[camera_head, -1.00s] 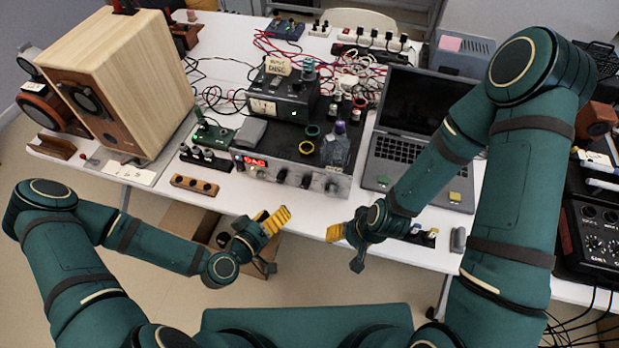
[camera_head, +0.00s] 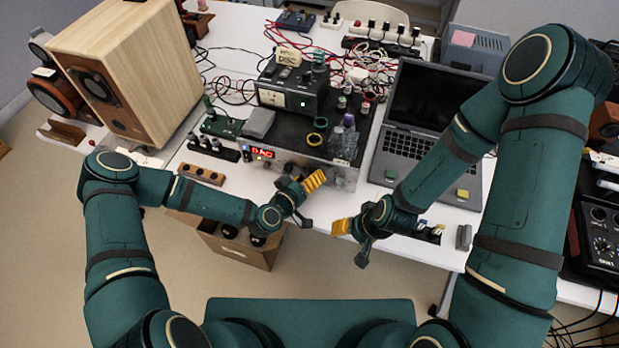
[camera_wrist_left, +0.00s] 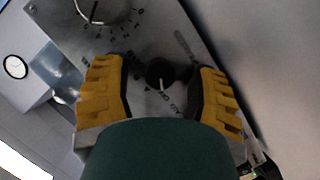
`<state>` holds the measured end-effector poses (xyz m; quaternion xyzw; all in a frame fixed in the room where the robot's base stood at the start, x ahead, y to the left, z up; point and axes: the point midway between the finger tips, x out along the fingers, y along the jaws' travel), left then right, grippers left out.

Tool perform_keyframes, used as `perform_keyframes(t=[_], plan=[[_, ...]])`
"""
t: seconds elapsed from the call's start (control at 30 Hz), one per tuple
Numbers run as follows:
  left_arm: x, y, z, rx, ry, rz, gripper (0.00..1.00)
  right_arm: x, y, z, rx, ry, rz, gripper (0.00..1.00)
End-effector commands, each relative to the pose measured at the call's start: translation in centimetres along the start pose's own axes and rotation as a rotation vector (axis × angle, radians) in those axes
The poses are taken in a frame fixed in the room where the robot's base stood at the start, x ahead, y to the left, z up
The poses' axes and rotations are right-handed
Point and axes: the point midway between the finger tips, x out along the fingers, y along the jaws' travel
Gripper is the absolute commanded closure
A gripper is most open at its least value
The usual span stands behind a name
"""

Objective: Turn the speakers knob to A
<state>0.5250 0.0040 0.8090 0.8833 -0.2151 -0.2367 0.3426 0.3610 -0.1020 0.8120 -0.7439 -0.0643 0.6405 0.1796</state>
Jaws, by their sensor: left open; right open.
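The amplifier (camera_head: 345,177) has a silver front panel and a red display, and stands on the white table. In the left wrist view its panel (camera_wrist_left: 145,40) shows a small black knob (camera_wrist_left: 160,73) with a white pointer line toward the bottom of the picture. Small lettering surrounds the knob, too blurred to read surely. My left gripper (camera_head: 311,198) is in front of the panel, open; its yellow fingers (camera_wrist_left: 162,95) flank the knob, with gaps on both sides. My right gripper (camera_head: 350,242) is open and empty, lower and to the right, at the table's front edge.
A larger numbered dial (camera_wrist_left: 103,8) is on the panel near the small knob. A wooden speaker (camera_head: 150,65) stands at left, a laptop (camera_head: 400,147) at right. A dark meter box (camera_head: 290,85) and small items sit on the amplifier. A cardboard box (camera_head: 245,250) is below the table.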

Motion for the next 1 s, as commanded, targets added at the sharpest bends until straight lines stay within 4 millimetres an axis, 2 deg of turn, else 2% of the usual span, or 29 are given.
perform_keyframes(t=[0.27, 0.3, 0.37, 0.4, 0.47, 0.77, 1.0], plan=[[0.1, 0.0, 0.0, 0.0, 0.0, 0.0, 0.42, 0.0, 0.0, 0.0, 0.0, 0.0, 0.0, 0.42], [0.1, 0.0, 0.0, 0.0, 0.0, 0.0, 0.46, 0.0, 0.0, 0.0, 0.0, 0.0, 0.0, 0.42], [0.1, 0.0, 0.0, 0.0, 0.0, 0.0, 0.67, 0.0, 0.0, 0.0, 0.0, 0.0, 0.0, 0.42], [0.1, 0.0, 0.0, 0.0, 0.0, 0.0, 0.81, 0.0, 0.0, 0.0, 0.0, 0.0, 0.0, 0.42], [0.1, 0.0, 0.0, 0.0, 0.0, 0.0, 1.0, 0.0, 0.0, 0.0, 0.0, 0.0, 0.0, 0.42], [0.1, 0.1, 0.0, 0.018, -0.001, -0.005, 1.0, -0.2, -0.1, -0.1, 0.0, 0.001, 0.0, 0.42], [0.1, 0.3, -0.2, 0.118, -0.001, -0.045, 1.0, -1.1, -0.4, -0.5, 0.003, 0.01, 0.001, 0.42]])
